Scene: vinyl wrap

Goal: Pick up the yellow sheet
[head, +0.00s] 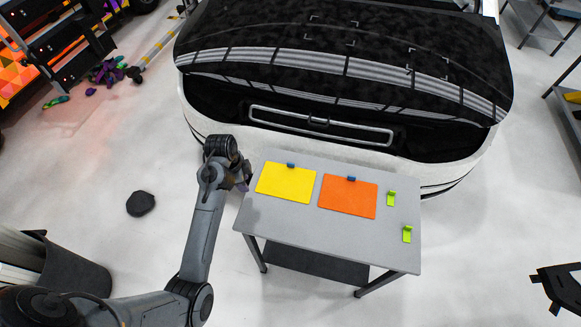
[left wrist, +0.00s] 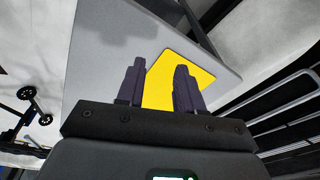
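The yellow sheet (head: 286,183) lies flat on the left part of the grey table, with a small blue piece (head: 291,165) at its far edge. My left gripper (head: 244,184) is at the table's left edge, just left of the sheet and apart from it in the head view. In the left wrist view, the two fingers of my left gripper (left wrist: 160,66) are spread with nothing held between them. The yellow sheet (left wrist: 178,72) shows beyond and between the fingers, partly hidden by them. My right gripper is not seen.
An orange sheet (head: 348,198) with a blue piece (head: 351,178) lies right of the yellow one. Two small green pieces (head: 391,198) (head: 407,234) sit at the right of the table (head: 310,228). A car (head: 330,135) stands close behind. The table's front is clear.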

